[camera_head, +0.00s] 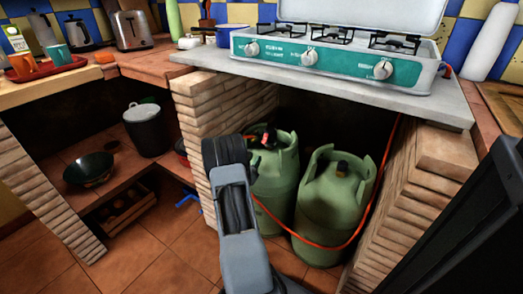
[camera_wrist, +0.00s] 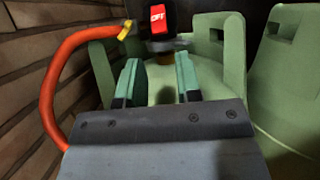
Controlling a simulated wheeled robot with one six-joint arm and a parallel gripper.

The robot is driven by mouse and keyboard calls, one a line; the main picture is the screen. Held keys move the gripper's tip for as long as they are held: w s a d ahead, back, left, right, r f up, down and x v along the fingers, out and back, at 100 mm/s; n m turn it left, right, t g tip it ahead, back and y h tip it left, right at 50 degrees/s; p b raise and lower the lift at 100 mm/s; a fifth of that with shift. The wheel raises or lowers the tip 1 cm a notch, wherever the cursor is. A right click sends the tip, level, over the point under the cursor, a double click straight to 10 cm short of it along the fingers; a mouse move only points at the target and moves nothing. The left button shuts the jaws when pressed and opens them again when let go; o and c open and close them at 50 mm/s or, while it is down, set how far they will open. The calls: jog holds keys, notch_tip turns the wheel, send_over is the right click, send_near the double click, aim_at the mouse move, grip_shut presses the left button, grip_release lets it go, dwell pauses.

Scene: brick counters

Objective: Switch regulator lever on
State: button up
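The regulator's red lever (camera_wrist: 157,16) has a white label that appears to read OFF. It sits on a black regulator body at the top of the left green gas cylinder (camera_head: 274,182). In the head view the red lever (camera_head: 269,138) is small, just right of my arm. In the wrist view my gripper (camera_wrist: 157,72) is open and empty, its two green-padded fingers apart. The fingertips appear just below the regulator in the picture; no contact with the lever is visible.
An orange hose (camera_wrist: 58,85) curves left from the regulator, close to the brick wall. A second green cylinder (camera_head: 331,212) stands to the right. The counter slab (camera_head: 330,82) with a gas stove (camera_head: 340,52) is above. Brick pillars flank the alcove.

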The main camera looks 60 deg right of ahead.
aim_at(265, 139)
jog(key=b+x, duration=0.1)
jog(key=x, duration=0.5)
jog(key=shift+d+r, duration=0.15)
jog(key=shift+d, duration=0.15)
jog(key=shift+c, duration=0.4)
grip_shut()
jog(key=shift+r, duration=0.1)
